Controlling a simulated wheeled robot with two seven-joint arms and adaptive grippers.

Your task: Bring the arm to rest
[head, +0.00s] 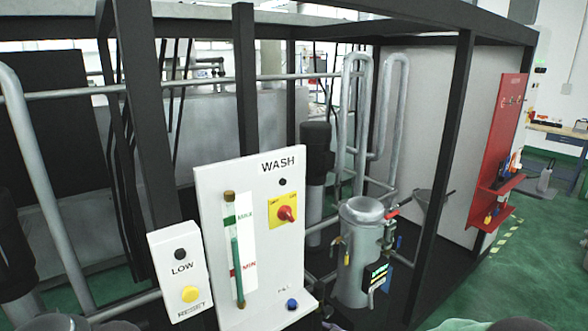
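Neither of my grippers can be made out in the head view. Rounded grey shapes are cut off by the bottom edge at left and right, and no fingers show on them. A white WASH panel (213,193) stands in front of me. It carries a level gauge (238,250) marked MAX and MIN, with a green column. A red rotary switch (287,213) sits on a yellow plate, and a blue button (292,304) is low on the panel. Left of it, a white box (179,250) has a LOW lamp, which looks dark, and a yellow RESET button (190,294).
A grey metal tank (362,255) with small valves stands right of the panel. Black frame posts (456,130) and grey pipes (40,180) surround the area. A red tool board (505,140) hangs at right. Green floor (540,245) is open at far right.

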